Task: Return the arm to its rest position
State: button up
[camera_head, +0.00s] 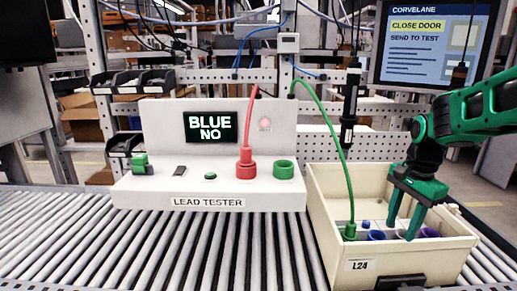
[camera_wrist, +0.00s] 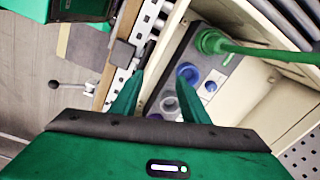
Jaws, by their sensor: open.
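My gripper (camera_head: 411,210) is at the right in the head view, at the end of my green and black arm. It points down over the cream bin (camera_head: 392,254) labelled L24, with its two green fingers apart and nothing seen between them. In the wrist view the fingers (camera_wrist: 145,95) reach over the dark panel inside the bin. A green lead (camera_head: 334,115) runs down to a green plug (camera_head: 350,231) at the bin's left. Blue and purple sockets (camera_head: 376,235) sit beside it, partly hidden by the fingers.
The lead tester (camera_head: 215,190) stands left of the bin; its screen (camera_head: 210,127) reads BLUE NO. A red plug and lead (camera_head: 246,155) stand in its red socket; the green socket (camera_head: 284,169) is empty. A black tool (camera_head: 350,105) hangs behind the bin. The monitor (camera_head: 433,45) reads CLOSE DOOR.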

jog(key=s+d+f+n, duration=0.1)
jog(key=s+n, duration=0.3)
jog(key=s, duration=0.9)
jog(key=s+d+f+n, duration=0.1)
jog(key=s+d+n, duration=0.1)
jog(key=s, duration=1)
jog(key=shift+s+d+f+n+g, duration=0.3)
jog(key=shift+s+d+n, duration=0.1)
jog(key=shift+n, duration=0.5)
jog(key=shift+w, duration=0.1)
jog(key=shift+w+f, duration=0.2)
jog(key=shift+w, duration=0.4)
